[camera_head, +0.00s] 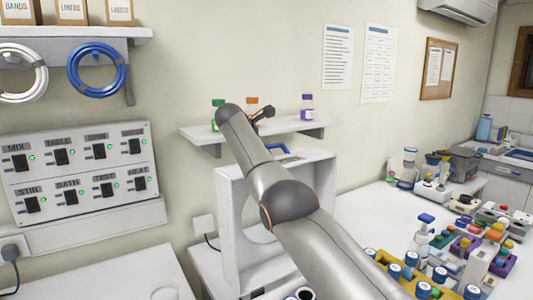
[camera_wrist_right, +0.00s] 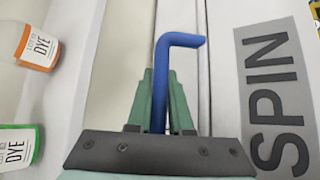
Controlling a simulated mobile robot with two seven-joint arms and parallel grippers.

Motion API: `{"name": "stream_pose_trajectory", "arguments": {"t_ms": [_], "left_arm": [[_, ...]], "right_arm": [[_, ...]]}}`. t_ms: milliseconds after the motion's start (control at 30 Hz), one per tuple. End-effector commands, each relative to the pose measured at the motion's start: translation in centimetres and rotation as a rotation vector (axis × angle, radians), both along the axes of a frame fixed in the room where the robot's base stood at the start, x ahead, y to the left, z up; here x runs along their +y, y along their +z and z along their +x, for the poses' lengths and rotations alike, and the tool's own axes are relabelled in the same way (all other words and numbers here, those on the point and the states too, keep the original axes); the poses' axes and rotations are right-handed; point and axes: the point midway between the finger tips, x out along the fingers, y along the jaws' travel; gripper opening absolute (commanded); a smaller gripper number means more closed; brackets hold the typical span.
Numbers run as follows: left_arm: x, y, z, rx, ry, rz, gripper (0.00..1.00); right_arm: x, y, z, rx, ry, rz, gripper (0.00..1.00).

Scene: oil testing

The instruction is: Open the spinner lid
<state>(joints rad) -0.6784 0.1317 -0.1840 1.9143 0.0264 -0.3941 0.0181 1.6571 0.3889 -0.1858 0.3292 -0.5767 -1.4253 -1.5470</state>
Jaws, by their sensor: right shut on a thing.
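The spinner is a white box-like unit (camera_head: 325,180) below the wall shelf in the head view, largely hidden behind my right arm. A blue bent handle (camera_head: 277,147) shows at its top. In the right wrist view, the blue handle (camera_wrist_right: 186,40) rises between the green fingers of my right gripper (camera_wrist_right: 160,90), which is shut on it. A grey label reading SPIN (camera_wrist_right: 275,95) is on the white surface to the right. My right gripper's fingers are hidden in the head view. I cannot tell how far the lid is open. My left gripper is not in view.
A wall shelf (camera_head: 310,125) with dye bottles, one purple-capped (camera_head: 307,107), stands close behind my right arm. A switch panel (camera_head: 82,165) is on the left wall. Several vials and racks (camera_head: 400,275) crowd the right bench. The left bench (camera_head: 120,280) looks mostly clear.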

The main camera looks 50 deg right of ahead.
Motion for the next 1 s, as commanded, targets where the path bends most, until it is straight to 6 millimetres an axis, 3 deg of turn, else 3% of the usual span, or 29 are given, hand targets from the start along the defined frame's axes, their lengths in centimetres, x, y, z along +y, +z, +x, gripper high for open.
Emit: {"name": "stream_pose_trajectory", "arguments": {"t_ms": [33, 133, 167, 267, 567, 800, 1000], "left_arm": [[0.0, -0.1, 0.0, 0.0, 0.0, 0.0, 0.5], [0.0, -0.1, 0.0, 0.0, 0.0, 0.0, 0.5], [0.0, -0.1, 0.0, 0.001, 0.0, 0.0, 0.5], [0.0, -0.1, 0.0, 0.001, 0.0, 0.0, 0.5], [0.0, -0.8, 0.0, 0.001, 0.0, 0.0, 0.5], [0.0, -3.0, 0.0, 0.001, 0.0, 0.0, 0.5], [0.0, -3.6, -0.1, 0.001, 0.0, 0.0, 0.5]], "right_arm": [[0.2, -1.2, -0.1, 0.023, -0.002, 0.018, 0.0], [0.2, -1.2, -0.1, 0.023, -0.002, 0.018, 0.0], [0.2, -1.2, -0.1, 0.023, -0.002, 0.018, 0.21], [0.2, -1.2, -0.1, 0.022, -0.003, 0.015, 0.31], [0.7, -0.5, -0.2, 0.014, -0.003, 0.01, 0.31], [4.2, 2.2, -0.8, 0.008, 0.001, 0.007, 0.31], [7.5, 5.1, -1.5, 0.012, 0.002, 0.009, 0.31]]}}
